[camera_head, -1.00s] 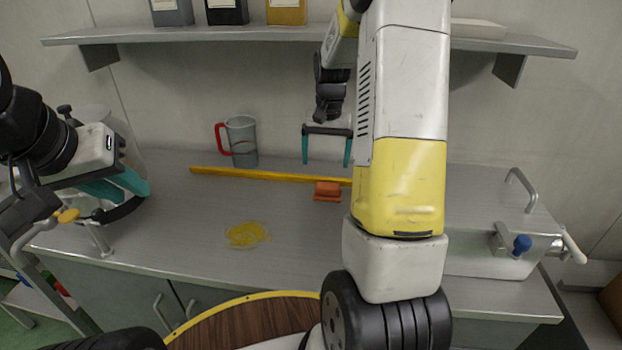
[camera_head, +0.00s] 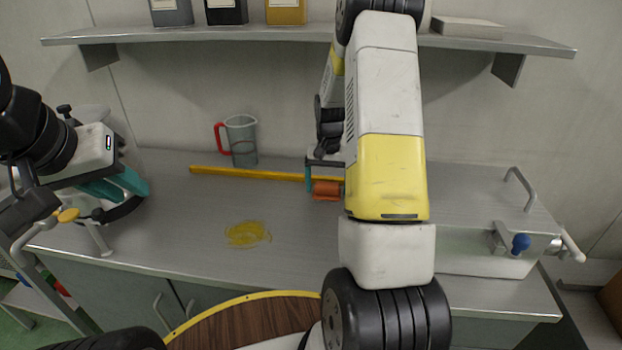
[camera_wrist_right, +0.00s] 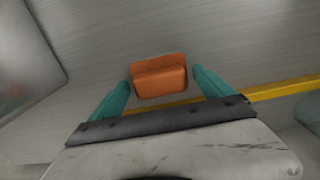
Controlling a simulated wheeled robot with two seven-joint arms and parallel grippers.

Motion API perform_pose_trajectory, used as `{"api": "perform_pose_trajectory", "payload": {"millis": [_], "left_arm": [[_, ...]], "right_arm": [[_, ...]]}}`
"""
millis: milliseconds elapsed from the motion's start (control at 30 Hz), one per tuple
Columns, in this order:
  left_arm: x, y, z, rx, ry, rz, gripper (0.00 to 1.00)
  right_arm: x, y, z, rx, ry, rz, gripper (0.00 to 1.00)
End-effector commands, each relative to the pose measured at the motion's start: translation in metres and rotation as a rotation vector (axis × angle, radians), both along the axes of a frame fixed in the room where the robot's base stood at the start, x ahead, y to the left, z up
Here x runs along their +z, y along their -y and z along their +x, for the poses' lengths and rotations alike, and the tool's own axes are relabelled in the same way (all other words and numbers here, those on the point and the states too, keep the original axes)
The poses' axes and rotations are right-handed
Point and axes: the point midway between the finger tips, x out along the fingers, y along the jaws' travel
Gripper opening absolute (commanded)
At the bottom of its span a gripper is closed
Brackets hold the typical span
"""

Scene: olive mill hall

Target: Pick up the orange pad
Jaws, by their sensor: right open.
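The orange pad (camera_head: 326,190) lies on the grey counter, in front of the yellow strip; it also shows in the right wrist view (camera_wrist_right: 159,76). My right gripper (camera_head: 325,186) is low over the counter at the pad, its right finger hidden behind my own arm in the head view. In the right wrist view its teal fingers (camera_wrist_right: 162,88) are open, one on each side of the pad, with a gap to it on both sides. My left gripper (camera_head: 132,187) is at the far left; its teal fingers show, but their gap is unclear.
A yellow strip (camera_head: 245,174) runs along the back of the counter (camera_head: 200,235). A grey jug with a red handle (camera_head: 242,145) stands behind it. A yellow smear (camera_head: 247,233) marks the counter. A metal box with a tap (camera_head: 500,240) is at right. A shelf (camera_head: 200,34) hangs above.

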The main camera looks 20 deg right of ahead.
Motion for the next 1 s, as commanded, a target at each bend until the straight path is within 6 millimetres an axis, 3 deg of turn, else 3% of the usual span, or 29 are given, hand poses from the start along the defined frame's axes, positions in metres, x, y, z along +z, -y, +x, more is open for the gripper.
{"api": "perform_pose_trajectory", "payload": {"millis": [67,400,767,1000], "left_arm": [[0.0,0.0,0.0,0.0,0.0,0.0,0.27],[0.0,0.0,0.0,0.0,0.0,0.0,0.27],[0.0,0.0,0.0,0.0,0.0,0.0,0.27],[0.0,0.0,0.0,0.0,0.0,0.0,0.27]], "right_arm": [[0.0,0.0,0.0,0.0,0.0,0.0,0.91],[0.001,0.0,0.0,0.001,0.0,0.0,0.24],[0.005,0.0,0.0,0.001,0.002,-0.001,0.24],[0.031,0.0,0.001,0.002,0.004,-0.001,0.24]]}}
